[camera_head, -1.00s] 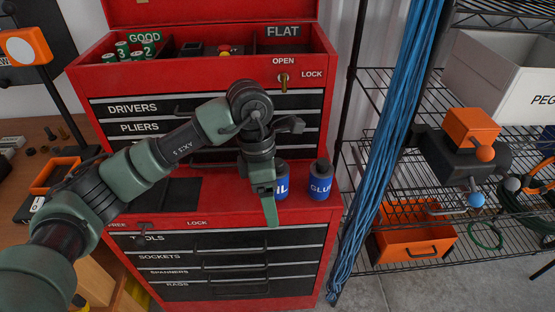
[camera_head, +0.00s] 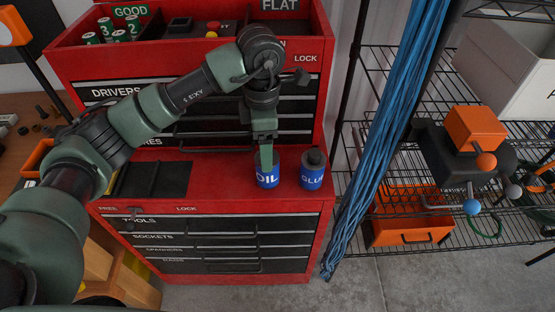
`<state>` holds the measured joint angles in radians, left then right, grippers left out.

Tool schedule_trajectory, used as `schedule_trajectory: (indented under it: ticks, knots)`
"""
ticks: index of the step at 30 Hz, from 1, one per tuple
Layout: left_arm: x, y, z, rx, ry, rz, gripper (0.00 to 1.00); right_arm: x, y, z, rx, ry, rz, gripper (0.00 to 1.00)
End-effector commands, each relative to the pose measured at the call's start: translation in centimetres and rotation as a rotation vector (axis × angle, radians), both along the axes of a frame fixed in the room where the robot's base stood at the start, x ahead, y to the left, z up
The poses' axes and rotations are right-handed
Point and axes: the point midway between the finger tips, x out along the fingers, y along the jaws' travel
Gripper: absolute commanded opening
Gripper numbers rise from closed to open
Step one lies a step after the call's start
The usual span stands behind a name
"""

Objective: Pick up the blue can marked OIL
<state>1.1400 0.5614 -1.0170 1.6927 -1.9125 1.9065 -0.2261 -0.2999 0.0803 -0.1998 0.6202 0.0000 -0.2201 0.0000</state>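The blue can marked OIL (camera_head: 268,181) stands upright on the red ledge of the tool chest. My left gripper (camera_head: 266,162) points down at the can's top, and a green finger overlaps its upper part. The other finger is hidden from this angle, so I cannot tell how far apart the fingers are or whether they touch the can. My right gripper is not in view.
A blue can marked GLUE (camera_head: 312,171) stands close to the right of the OIL can. A dark tray (camera_head: 152,180) lies to the left on the ledge. The chest's upper drawers (camera_head: 215,135) rise behind. Blue hanging cables (camera_head: 385,130) and a wire shelf (camera_head: 425,232) are on the right.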

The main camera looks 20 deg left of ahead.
Motion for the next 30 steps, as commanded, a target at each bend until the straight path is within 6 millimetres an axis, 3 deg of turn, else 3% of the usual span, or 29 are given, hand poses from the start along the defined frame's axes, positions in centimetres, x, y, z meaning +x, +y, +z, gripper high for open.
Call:
schedule_trajectory:
  ticks: [11, 18, 28, 30]
  knots:
    - [-0.1, -0.1, -3.4, 0.0, 0.006, 0.001, 0.77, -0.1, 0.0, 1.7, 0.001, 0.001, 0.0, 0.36]
    - [-0.2, -0.4, -6.9, 0.0, 0.004, 0.001, 0.77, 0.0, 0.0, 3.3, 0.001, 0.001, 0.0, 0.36]
    - [-0.1, -0.4, -7.9, 0.0, 0.0, 0.001, 0.77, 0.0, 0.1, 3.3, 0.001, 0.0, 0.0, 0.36]
    - [-0.1, -0.4, -7.8, 0.0, 0.0, 0.001, 0.58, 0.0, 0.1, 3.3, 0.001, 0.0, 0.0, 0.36]
